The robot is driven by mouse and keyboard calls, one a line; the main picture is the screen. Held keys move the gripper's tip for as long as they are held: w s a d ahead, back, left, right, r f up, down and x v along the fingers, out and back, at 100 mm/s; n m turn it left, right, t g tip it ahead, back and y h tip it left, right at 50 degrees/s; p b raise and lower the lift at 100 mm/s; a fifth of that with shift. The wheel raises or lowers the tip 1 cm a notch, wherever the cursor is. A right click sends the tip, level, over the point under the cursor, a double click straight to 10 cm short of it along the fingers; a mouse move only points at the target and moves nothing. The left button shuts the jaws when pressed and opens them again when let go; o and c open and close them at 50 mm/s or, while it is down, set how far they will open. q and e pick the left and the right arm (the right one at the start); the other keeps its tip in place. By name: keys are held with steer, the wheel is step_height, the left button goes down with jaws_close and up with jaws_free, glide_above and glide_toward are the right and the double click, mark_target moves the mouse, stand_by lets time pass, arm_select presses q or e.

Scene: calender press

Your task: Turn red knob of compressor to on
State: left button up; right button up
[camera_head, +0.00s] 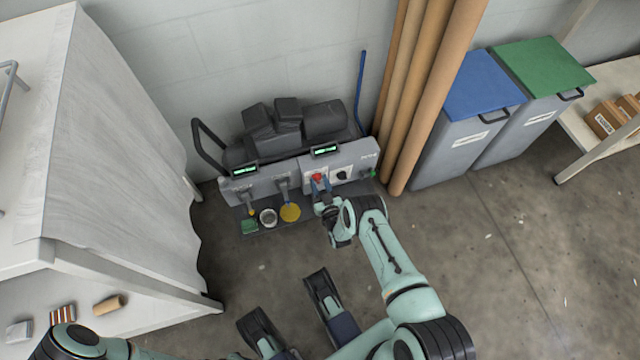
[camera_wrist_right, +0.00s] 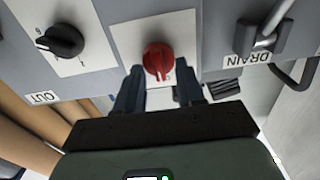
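The compressor (camera_head: 352,166) is a grey unit by the wall with a panel of gauges and knobs. Its red knob (camera_head: 317,177) is on the front panel and also shows in the right wrist view (camera_wrist_right: 158,60), with its white pointer mark towards the lower edge of its white plate. My right gripper (camera_head: 322,187) is at the knob. In the right wrist view its dark fingers (camera_wrist_right: 159,88) are apart, one on each side below the knob, with no clear contact. My left gripper (camera_head: 283,297) is low in the head view, fingers apart and empty.
A black knob (camera_wrist_right: 60,41) marked OUT and a DRAIN lever (camera_wrist_right: 268,22) flank the red knob. Cardboard tubes (camera_head: 425,90) and blue-lidded and green-lidded bins (camera_head: 450,145) stand right of the compressor. A cloth-covered table (camera_head: 120,150) is at left.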

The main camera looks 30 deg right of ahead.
steer(key=c, duration=0.4)
steer(key=shift+s+d+f+m, duration=0.1)
steer(key=shift+f+m, duration=0.05)
steer(key=shift+m, duration=2.15)
steer(key=shift+s+d+f+m, duration=0.1)
steer(key=shift+m, duration=2.2)
steer(key=shift+d+f+m, duration=0.1)
steer(key=shift+f+m, duration=0.05)
steer(key=shift+m, duration=2.15)
